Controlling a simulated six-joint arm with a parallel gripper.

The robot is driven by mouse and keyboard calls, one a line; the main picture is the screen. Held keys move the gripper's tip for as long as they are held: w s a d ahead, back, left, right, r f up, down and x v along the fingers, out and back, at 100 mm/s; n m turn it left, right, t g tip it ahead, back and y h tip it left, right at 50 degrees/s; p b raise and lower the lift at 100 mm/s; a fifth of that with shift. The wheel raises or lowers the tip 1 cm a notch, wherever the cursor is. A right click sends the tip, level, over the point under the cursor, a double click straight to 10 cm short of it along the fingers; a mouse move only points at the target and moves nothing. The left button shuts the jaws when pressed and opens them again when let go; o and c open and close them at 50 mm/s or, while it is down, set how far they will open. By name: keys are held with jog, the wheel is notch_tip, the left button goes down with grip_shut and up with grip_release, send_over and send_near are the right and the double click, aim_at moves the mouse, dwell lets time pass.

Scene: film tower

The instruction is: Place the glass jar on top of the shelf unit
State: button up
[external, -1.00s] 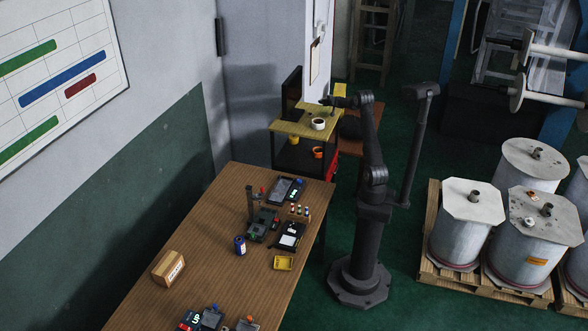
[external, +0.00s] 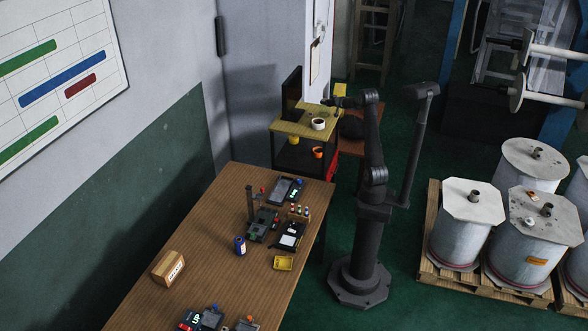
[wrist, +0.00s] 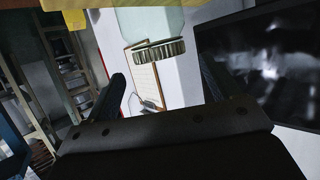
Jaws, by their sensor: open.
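The glass jar (wrist: 151,20) is pale and clear, with a ribbed lid (wrist: 160,51); it shows upside down at the top of the wrist view, its base cut off by the frame edge. In the external view it is small and hard to make out by my gripper. The shelf unit has a yellow top (external: 291,129), also partly seen in the wrist view (wrist: 62,19). My gripper (wrist: 165,88) is open, its fingers apart on either side below the lid in the picture. It is at the back right of the shelf top. Whether the jar's base touches the top is hidden.
A white bowl (external: 318,124) with dark contents stands on the shelf top. A dark upright screen (external: 292,92) stands at its back left, close to my gripper in the wrist view (wrist: 255,62). A wooden table (external: 205,245) with several small items is in front.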

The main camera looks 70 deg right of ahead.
jog(key=v, duration=0.7)
jog(key=shift+w, duration=0.1)
jog(key=x, duration=1.2)
jog(key=shift+f, duration=0.2)
jog(key=shift+r, duration=0.15)
